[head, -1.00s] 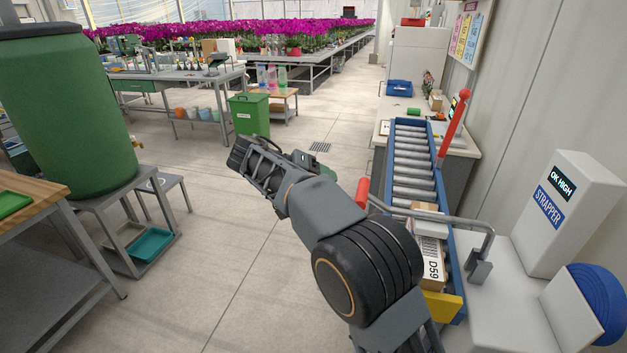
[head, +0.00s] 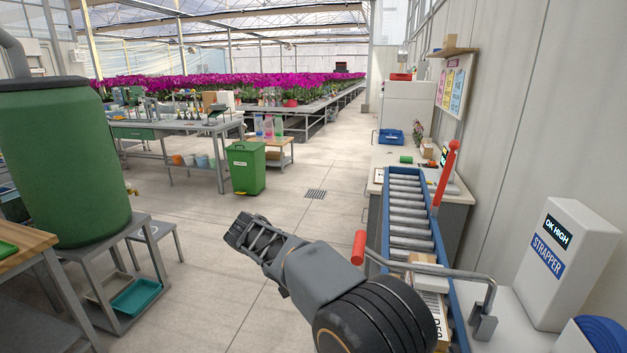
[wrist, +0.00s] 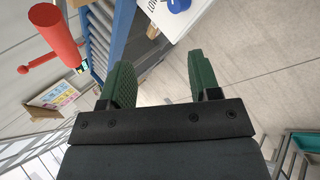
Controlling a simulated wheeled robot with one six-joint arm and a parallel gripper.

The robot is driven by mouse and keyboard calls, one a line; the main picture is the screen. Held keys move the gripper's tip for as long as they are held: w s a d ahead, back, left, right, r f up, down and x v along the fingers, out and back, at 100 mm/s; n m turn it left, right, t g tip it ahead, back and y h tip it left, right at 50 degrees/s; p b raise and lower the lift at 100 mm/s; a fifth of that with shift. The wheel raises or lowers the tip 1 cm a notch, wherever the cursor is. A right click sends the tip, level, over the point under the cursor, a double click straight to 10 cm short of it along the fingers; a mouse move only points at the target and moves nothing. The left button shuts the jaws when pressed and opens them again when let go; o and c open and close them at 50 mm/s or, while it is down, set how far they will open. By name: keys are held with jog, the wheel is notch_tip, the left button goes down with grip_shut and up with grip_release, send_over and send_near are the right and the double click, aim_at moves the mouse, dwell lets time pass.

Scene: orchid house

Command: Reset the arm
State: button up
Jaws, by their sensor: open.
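My arm reaches up from the bottom of the head view and points to the upper left over open floor. My gripper (head: 236,229) is at its far end, seen from behind and side. In the wrist view my gripper (wrist: 160,85) shows two green fingers set well apart. Nothing is between them. The red end of a grey lever (head: 359,247) is to the right of my arm, and the red end also shows close by in the wrist view (wrist: 50,30).
A roller conveyor (head: 408,215) with a box (head: 430,305) runs along the right, beside a strapper (head: 560,262). A green barrel (head: 62,165) stands on a stand at left. A green bin (head: 246,168) and workbench (head: 180,130) are farther back. The middle floor is clear.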

jog(key=s+d+m+y+p, duration=0.3)
jog(key=s+d+m+y, duration=0.2)
jog(key=s+d, duration=1.4)
jog(key=shift+s+d+t+y, duration=0.25)
jog(key=shift+s+t+y, duration=0.15)
jog(key=shift+s+y, duration=0.85)
